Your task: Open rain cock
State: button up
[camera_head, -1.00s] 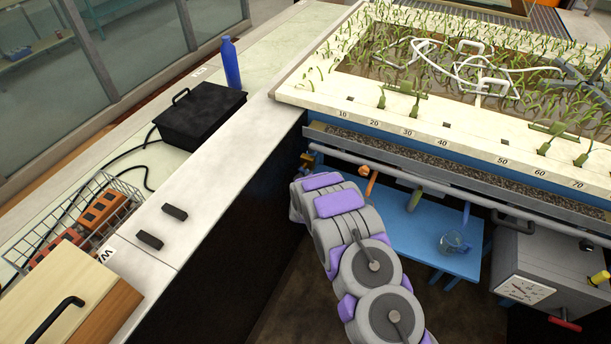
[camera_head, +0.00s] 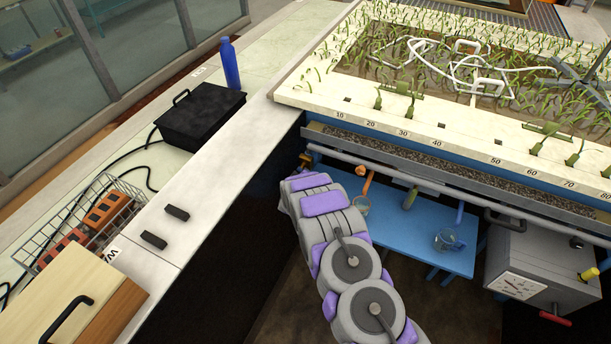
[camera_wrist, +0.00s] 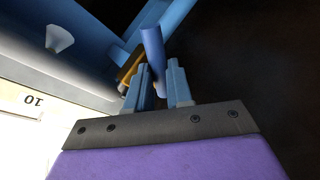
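In the wrist view my gripper (camera_wrist: 160,88) is open, its two blue fingers apart. A blue rod-like handle (camera_wrist: 153,50) stands between the fingertips, closer to the left finger, with a gap to the right one. A brass-coloured fitting (camera_wrist: 128,72) shows behind the left finger. In the head view my arm hides the gripper; a brass fitting (camera_head: 305,160) shows just beyond the arm's end, at the pipe's left end. Orange (camera_head: 367,182), green (camera_head: 410,198) and blue (camera_head: 460,212) spouts or handles hang along the grey pipe (camera_head: 400,175). No readable name marks the rain cock.
A blue bench (camera_head: 395,235) below the pipe carries a glass jug (camera_head: 447,240) and another glass vessel (camera_head: 361,206). A grey box with a dial (camera_head: 540,265) stands at right. The white counter edge (camera_head: 225,150) lies left of my arm. The planted tray (camera_head: 450,130) is above.

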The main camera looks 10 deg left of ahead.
jog(key=shift+o, duration=1.4)
jog(key=r, duration=0.1)
jog(key=w+a+r, duration=0.1)
jog(key=shift+w+a+r+t, duration=0.2)
jog(key=shift+a+r+t, duration=0.1)
jog(key=shift+r+t, duration=0.1)
jog(key=shift+o, duration=0.8)
jog(key=shift+a+f, duration=0.1)
jog(key=shift+f, duration=0.05)
jog(key=shift+s+a+f, duration=0.15)
jog(key=shift+s+f, duration=0.2)
jog(key=shift+f, duration=0.4)
jog(key=r+p+v, duration=0.1)
jog(key=p+v, duration=0.1)
jog(key=v, duration=1.5)
jog(key=shift+a, duration=0.25)
